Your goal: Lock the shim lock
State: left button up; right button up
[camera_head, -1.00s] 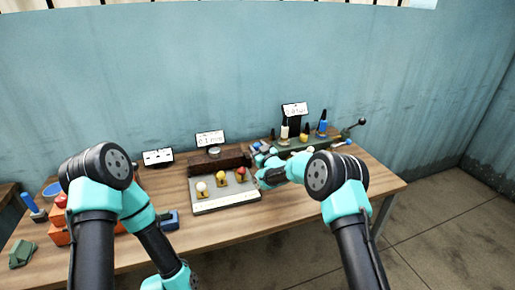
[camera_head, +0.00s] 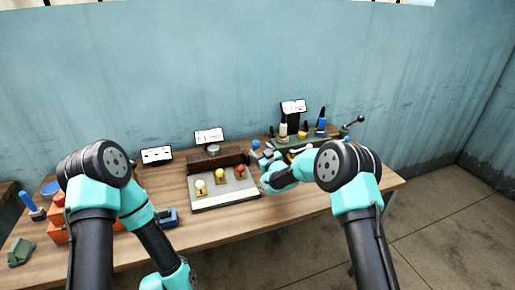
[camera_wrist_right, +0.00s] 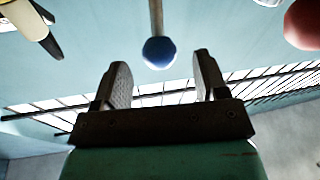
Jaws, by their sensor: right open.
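A blue ball knob (camera_head: 255,145) shows at the back of the bench, by the dark block; I cannot tell for sure that it belongs to the shim lock. In the right wrist view the blue knob (camera_wrist_right: 159,53) sits on a thin rod, in line with the gap between my fingers but apart from them. My right gripper (camera_wrist_right: 160,75) is open and empty. In the head view it (camera_head: 263,158) is small and partly hidden by its own wrist, close to the blue knob. My left arm shows at the left, but its gripper is out of view.
A grey panel (camera_head: 238,203) with white, yellow and red knobs lies in front of the dark block (camera_head: 203,164). A green rack (camera_head: 300,144) with several upright pieces stands at the back right. A small display (camera_head: 208,136) stands behind the block. The front right of the bench is clear.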

jog(key=shift+v, duration=1.65)
pick_arm(q)
jog(key=shift+c, duration=0.4)
